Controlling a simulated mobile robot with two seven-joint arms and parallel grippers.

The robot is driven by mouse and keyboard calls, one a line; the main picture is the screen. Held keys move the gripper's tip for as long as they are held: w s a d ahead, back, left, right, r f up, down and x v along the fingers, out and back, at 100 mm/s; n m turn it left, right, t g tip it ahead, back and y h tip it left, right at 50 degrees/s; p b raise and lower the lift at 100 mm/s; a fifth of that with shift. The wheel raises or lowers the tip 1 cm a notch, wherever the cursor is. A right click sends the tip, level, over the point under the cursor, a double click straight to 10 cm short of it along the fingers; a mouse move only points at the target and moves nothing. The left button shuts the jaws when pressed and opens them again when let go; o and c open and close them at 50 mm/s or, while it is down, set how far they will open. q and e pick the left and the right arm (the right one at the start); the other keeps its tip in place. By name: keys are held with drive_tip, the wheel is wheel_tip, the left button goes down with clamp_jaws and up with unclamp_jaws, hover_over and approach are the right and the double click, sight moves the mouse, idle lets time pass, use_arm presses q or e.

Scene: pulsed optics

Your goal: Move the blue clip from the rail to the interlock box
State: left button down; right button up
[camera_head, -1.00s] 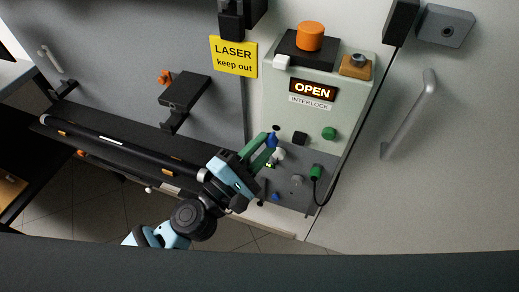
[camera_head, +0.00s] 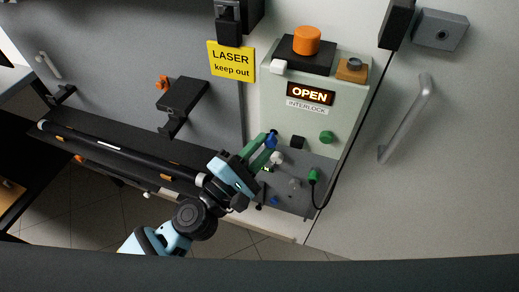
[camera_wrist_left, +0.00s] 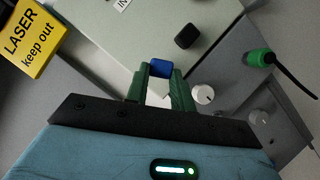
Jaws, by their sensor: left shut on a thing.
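The blue clip (camera_head: 271,140) is held at the green fingertips of my left gripper (camera_head: 261,149). In the left wrist view the clip (camera_wrist_left: 161,68) sits between the two green fingers (camera_wrist_left: 160,84), which are shut on it. The pale green interlock box (camera_head: 273,108) is on the wall, with a lit OPEN sign. The clip is in front of the box's lower left part; I cannot tell whether it touches. I cannot make out which part is the rail. My right gripper is not in view.
A grey panel (camera_head: 305,207) below the box carries knobs and a green plug (camera_head: 313,175) with a black cable. A black square button (camera_head: 297,142) and a green button (camera_head: 326,137) are near the clip. A yellow laser sign (camera_head: 231,61) is upper left.

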use_arm(q)
drive_tip(key=shift+w+d, duration=0.15)
drive_tip(key=shift+w, duration=0.25)
idle(0.3)
drive_tip(key=shift+w, duration=0.2)
drive_tip(key=c, duration=1.1)
unclamp_jaws()
